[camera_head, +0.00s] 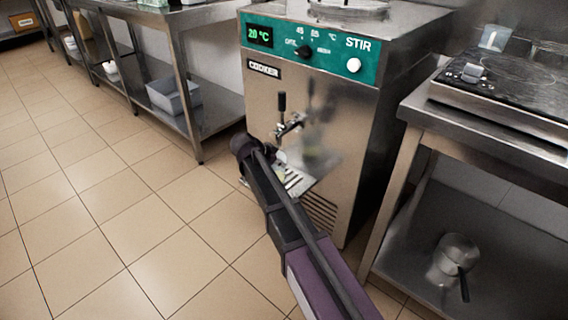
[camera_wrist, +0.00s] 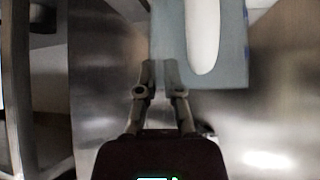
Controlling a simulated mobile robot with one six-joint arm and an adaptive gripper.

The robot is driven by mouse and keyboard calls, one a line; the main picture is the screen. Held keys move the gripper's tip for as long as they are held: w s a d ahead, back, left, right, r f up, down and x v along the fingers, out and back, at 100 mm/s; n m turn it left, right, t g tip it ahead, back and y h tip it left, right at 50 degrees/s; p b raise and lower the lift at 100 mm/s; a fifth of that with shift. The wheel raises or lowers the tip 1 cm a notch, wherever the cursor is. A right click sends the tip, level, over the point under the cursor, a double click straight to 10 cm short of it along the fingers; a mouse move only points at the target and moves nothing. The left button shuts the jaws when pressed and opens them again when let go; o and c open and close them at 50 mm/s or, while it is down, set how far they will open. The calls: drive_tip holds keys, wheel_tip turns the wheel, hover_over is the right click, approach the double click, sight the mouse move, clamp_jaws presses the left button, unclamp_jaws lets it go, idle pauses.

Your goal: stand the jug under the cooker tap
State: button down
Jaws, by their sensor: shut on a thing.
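The cooker (camera_head: 335,110) stands at centre in the head view, with a green panel reading 20 °C. Its tap (camera_head: 289,125) with a black lever is on the front, above a slatted drip tray (camera_head: 298,180). In the wrist view my gripper (camera_wrist: 160,78) is shut on the blue-grey jug (camera_wrist: 168,42), whose pale inside shows. In the head view my arm reaches to just in front of the tap and hides my fingers and most or all of the jug. I cannot tell whether the jug touches the drip tray.
A steel table (camera_head: 205,22) with a lower shelf holding a grey bin (camera_head: 172,97) is at left. At right a steel bench (camera_head: 480,115) carries a hob (camera_head: 500,85); a pot (camera_head: 452,262) sits on its lower shelf. The tiled floor at left is clear.

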drive_tip(key=shift+w+d, duration=0.45)
drive_tip(key=shift+d, duration=0.1)
drive_tip(key=shift+f+b, duration=0.3)
drive_tip(key=shift+b, duration=0.05)
drive_tip(key=shift+f, duration=0.15)
drive_tip(key=c, duration=0.8)
unclamp_jaws()
drive_tip(key=shift+r, duration=0.2)
drive_tip(key=p+v, duration=0.8)
drive_tip(key=v, duration=0.4)
drive_tip(key=shift+p, duration=0.3)
